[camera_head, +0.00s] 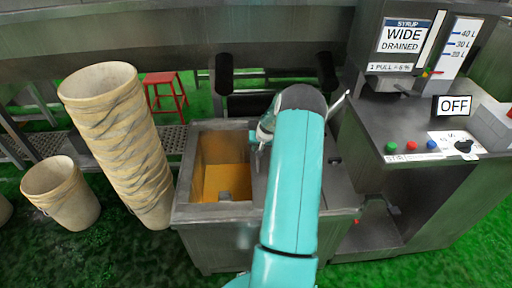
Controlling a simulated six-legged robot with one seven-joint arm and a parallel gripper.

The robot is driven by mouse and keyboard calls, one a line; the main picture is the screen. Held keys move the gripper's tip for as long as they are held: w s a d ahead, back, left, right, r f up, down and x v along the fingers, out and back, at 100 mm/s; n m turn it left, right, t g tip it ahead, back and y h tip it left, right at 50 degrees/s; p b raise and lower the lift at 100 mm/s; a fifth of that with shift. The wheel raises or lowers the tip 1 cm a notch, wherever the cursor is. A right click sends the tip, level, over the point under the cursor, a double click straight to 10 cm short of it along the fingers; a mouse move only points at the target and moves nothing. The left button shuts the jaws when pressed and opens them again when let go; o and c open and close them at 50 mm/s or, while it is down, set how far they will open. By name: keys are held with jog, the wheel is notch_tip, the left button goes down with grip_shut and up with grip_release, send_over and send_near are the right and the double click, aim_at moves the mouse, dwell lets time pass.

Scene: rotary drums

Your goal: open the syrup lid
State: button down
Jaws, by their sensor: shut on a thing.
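The syrup tank (215,212) is a grey metal box in the middle of the view. Its left part is open and shows yellow-orange syrup (222,182) inside. A flat grey metal panel, the syrup lid (259,186), covers the part to the right of the opening. My teal arm crosses over the tank and hides much of the lid. My gripper (260,142) is at the tank's back, near the edge between the opening and the lid. It is shut on the lid, though the arm hides most of the contact.
Stacked beige buckets (118,130) lean close to the tank's left side, with a single bucket (62,195) farther left. A control cabinet (425,120) with a syrup sign and an OFF label stands at right. A red stool (165,92) is behind.

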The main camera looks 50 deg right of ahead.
jog(key=c, duration=1.3)
grip_release()
jog(key=shift+r, duration=0.1)
jog(key=v, duration=1.3)
jog(key=shift+s+r, duration=0.15)
jog(key=shift+r, duration=0.1)
jog(key=w+a+r+n, duration=0.25)
jog(key=a+r, duration=0.65)
jog(key=a, duration=0.6)
jog(key=w+a+r+n, duration=0.1)
jog(key=a+r+n, duration=0.2)
jog(key=a+r, duration=0.9)
jog(key=s+a+r+n+y, duration=0.1)
jog(key=s+a+n, duration=0.1)
jog(key=s+a, duration=0.6)
jog(key=s+a+r+n+t+y, duration=0.1)
jog(key=s+a+r+n, duration=0.1)
jog(key=s+a, duration=0.6)
jog(key=a, duration=0.7)
jog(key=shift+s+a+r+n, duration=0.15)
jog(key=shift+s+a+n, duration=0.1)
jog(key=shift+a+n, duration=0.15)
